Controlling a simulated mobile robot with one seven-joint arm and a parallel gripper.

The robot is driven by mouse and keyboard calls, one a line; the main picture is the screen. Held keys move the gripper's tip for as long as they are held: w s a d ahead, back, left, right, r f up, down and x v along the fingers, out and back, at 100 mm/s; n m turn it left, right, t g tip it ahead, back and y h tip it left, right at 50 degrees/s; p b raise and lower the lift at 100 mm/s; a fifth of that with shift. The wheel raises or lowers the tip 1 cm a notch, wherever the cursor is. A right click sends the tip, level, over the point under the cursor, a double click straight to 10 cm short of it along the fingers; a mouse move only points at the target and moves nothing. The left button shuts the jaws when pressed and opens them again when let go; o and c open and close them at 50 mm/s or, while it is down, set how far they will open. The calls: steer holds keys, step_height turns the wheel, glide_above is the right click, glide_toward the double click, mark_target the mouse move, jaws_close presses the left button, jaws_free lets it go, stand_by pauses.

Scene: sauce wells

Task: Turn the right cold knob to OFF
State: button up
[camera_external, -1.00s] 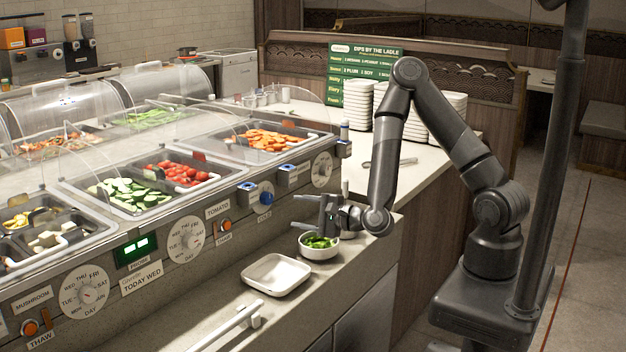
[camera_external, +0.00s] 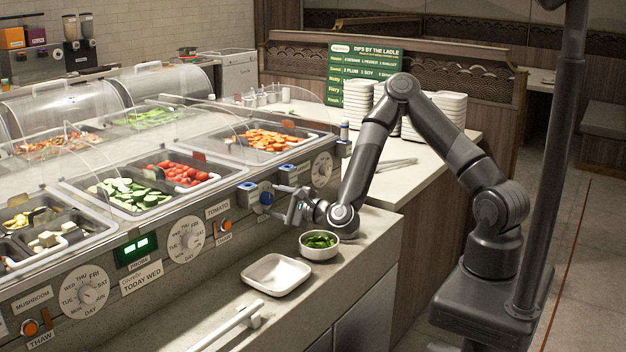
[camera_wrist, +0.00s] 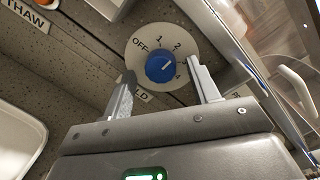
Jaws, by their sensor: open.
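The blue cold knob (camera_wrist: 160,67) sits on a round white dial (camera_wrist: 141,55) on the counter's front panel. In the wrist view OFF is at the dial's upper left, followed by 1 and 2; part of the right side is hidden by a finger. The knob's pale mark points up and right, away from OFF. The knob (camera_external: 266,198) also shows in the external view. My gripper (camera_external: 279,202) is open in front of it. In the wrist view my gripper's fingers (camera_wrist: 160,76) stand to either side of the knob; I cannot tell whether they touch it.
Blue-topped fittings (camera_external: 248,186) stick out near the dial. An orange thaw knob (camera_external: 225,225) is to the left. A bowl of greens (camera_external: 319,252) and a white square dish (camera_external: 262,285) stand on the ledge below. A clear guard covers the food pans.

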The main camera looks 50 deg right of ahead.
steer(key=shift+w, duration=0.45)
steer(key=shift+c, duration=0.2)
steer(key=c, duration=0.9)
